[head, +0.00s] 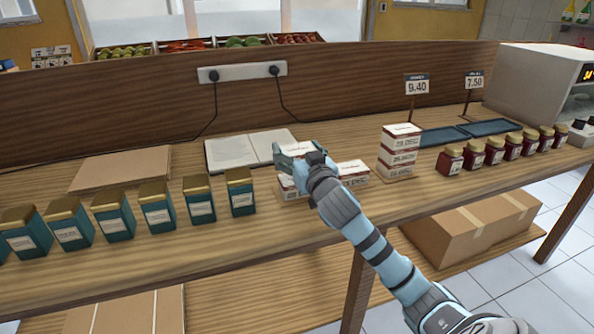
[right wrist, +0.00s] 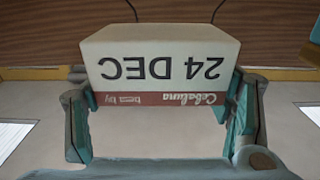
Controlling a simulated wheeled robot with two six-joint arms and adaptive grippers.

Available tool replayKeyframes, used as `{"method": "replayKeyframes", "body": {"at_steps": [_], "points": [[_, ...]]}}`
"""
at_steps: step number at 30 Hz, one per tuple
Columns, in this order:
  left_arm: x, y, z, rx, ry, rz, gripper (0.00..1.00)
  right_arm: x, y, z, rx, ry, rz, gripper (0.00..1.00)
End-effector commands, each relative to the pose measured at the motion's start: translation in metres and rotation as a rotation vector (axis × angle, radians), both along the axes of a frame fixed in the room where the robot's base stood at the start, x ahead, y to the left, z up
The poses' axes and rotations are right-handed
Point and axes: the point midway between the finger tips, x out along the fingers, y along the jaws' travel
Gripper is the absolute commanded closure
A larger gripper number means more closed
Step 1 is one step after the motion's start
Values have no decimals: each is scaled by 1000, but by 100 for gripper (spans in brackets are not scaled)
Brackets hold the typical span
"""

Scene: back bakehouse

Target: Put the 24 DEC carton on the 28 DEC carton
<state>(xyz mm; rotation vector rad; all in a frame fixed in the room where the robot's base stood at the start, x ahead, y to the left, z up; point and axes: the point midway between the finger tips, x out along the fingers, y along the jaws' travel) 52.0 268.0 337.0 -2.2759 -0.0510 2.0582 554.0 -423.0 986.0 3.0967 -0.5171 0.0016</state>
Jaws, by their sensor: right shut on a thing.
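My right gripper (head: 298,158) is shut on the 24 DEC carton (right wrist: 160,66), a white box with a dark red band. Its date reads upside down in the right wrist view, with a finger on either side. In the head view the held carton (head: 294,148) is partly hidden by the gripper. A white carton (head: 289,187) shows just below it, mostly hidden; I cannot tell whether they touch. Another carton (head: 353,171) lies just right of the gripper. Further right is a stack of three cartons (head: 400,150). I cannot surely read which carton is 28 DEC. My left gripper is out of view.
Several teal tins (head: 157,207) line the counter on the left. An open book (head: 231,152) lies behind the gripper. Red jars (head: 474,153), dark trays (head: 443,136) and price signs (head: 417,86) stand right of the stack. A wooden back panel (head: 150,100) rises behind.

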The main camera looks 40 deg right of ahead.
Motion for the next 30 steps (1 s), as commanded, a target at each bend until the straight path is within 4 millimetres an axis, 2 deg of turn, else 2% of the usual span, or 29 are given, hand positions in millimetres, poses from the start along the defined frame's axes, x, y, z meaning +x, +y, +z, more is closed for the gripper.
{"method": "replayKeyframes", "body": {"at_steps": [1,4,10,11,14,25,30], "points": [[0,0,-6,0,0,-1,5,0,0,-13,1,3,0,57],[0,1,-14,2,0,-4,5,0,0,-33,1,3,-1,57],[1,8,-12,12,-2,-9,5,0,0,-34,-1,1,0,57],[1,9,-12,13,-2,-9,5,0,0,-35,0,2,0,22],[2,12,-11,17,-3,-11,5,0,0,-34,1,2,0,6],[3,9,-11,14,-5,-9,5,-1,0,-34,-1,1,0,5],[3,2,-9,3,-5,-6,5,-18,6,-34,-2,3,0,5]]}}
